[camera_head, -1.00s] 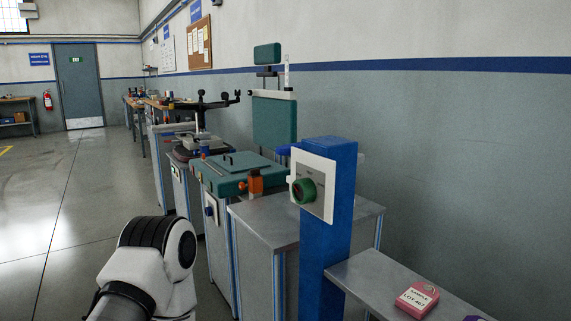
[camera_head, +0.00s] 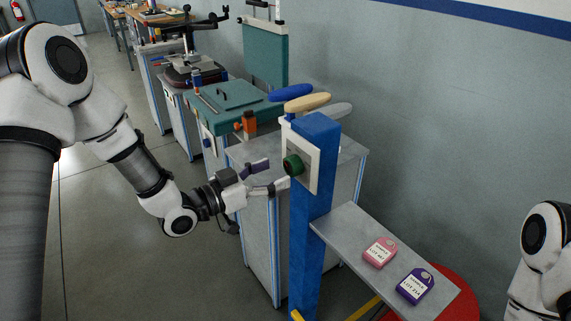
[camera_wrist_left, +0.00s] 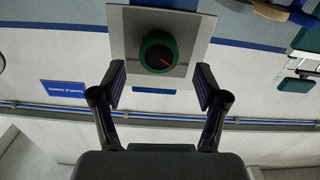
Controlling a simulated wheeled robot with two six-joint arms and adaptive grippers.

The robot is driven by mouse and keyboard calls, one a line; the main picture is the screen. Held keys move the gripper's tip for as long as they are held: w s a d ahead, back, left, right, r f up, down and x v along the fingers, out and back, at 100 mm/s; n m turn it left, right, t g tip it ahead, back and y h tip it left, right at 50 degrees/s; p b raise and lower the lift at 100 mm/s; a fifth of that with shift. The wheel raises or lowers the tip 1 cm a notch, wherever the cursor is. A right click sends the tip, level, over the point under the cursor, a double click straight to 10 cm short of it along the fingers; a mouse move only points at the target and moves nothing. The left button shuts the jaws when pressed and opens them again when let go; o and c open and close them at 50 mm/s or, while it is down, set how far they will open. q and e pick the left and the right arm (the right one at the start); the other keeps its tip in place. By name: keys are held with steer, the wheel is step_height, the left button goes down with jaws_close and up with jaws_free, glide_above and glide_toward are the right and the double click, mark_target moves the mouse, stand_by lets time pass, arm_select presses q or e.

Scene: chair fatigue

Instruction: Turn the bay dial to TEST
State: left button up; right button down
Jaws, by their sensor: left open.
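The bay dial is a green round knob (camera_head: 293,165) on a pale plate (camera_head: 314,170) fixed to a blue post (camera_head: 312,225). My left gripper (camera_head: 275,176) is open, its fingers pointing at the dial from the left. In the left wrist view the dial (camera_wrist_left: 158,53) sits ahead, between and beyond the two open fingertips (camera_wrist_left: 160,88), with a red mark on its face pointing to the lower right. Small labels flank the knob on the plate, too small to read surely. The fingers appear apart from the dial. My right gripper is out of view; only part of that arm shows.
A grey shelf (camera_head: 345,228) juts from the post and bears a pink tag block (camera_head: 380,252) and a purple one (camera_head: 415,286). Paddle-shaped pieces in blue (camera_head: 291,92) and cream (camera_head: 307,103) stand behind the post. A teal-topped bench (camera_head: 232,103) lies beyond. Floor at left is clear.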

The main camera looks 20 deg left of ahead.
mark_target(288, 168)
arm_select(q)
steer(key=x, duration=0.3)
steer(key=shift+w+d, duration=0.3)
steer(key=shift+c, duration=0.4)
steer(key=shift+s, duration=0.1)
steer(key=c, duration=1.1)
